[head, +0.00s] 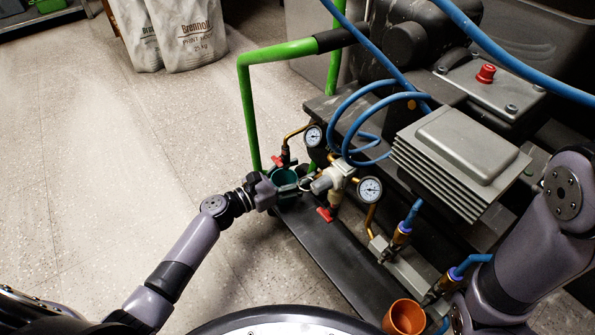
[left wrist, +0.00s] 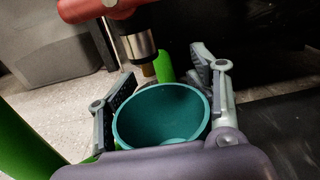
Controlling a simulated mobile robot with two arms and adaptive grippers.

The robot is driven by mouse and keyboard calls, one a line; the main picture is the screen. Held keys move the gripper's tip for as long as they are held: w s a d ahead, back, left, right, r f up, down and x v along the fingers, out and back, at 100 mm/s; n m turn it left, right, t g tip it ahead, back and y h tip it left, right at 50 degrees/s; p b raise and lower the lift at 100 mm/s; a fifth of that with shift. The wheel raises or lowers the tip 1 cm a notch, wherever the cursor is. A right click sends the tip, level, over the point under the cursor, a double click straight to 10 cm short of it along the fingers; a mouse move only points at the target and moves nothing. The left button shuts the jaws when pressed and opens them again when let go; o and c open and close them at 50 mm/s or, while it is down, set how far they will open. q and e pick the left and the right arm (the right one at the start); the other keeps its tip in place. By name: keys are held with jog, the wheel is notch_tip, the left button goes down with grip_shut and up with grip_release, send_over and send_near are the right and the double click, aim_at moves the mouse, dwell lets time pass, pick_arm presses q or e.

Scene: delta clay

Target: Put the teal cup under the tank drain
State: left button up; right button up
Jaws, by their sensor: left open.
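The teal cup (head: 287,176) stands upright at the edge of the dark base plate, below a drain valve with a red handle (head: 277,161). In the left wrist view the cup (left wrist: 160,118) is open-topped and looks empty. The drain nozzle (left wrist: 148,70) hangs just above its far rim; I cannot tell whether it is centred over the cup. My left gripper (head: 283,189) is at the cup, its fingers (left wrist: 167,78) open on both sides of it. My right arm is at the lower right; its gripper (head: 458,318) is only partly seen at the bottom edge.
An orange-brown cup (head: 404,317) stands near my right gripper. A second red valve (head: 325,214), gauges (head: 369,190) and blue hoses crowd the compressor. A green pipe (head: 246,110) rises behind the teal cup. The floor to the left is clear up to the white sacks (head: 190,33).

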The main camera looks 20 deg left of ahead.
pick_arm(q)
jog(key=shift+s+a+r, duration=0.1)
jog(key=shift+s+r, duration=0.05)
jog(key=p+v, duration=0.6)
jog(key=v, duration=0.5)
jog(key=shift+s+a+p, duration=0.2)
jog(key=shift+s+p, duration=0.1)
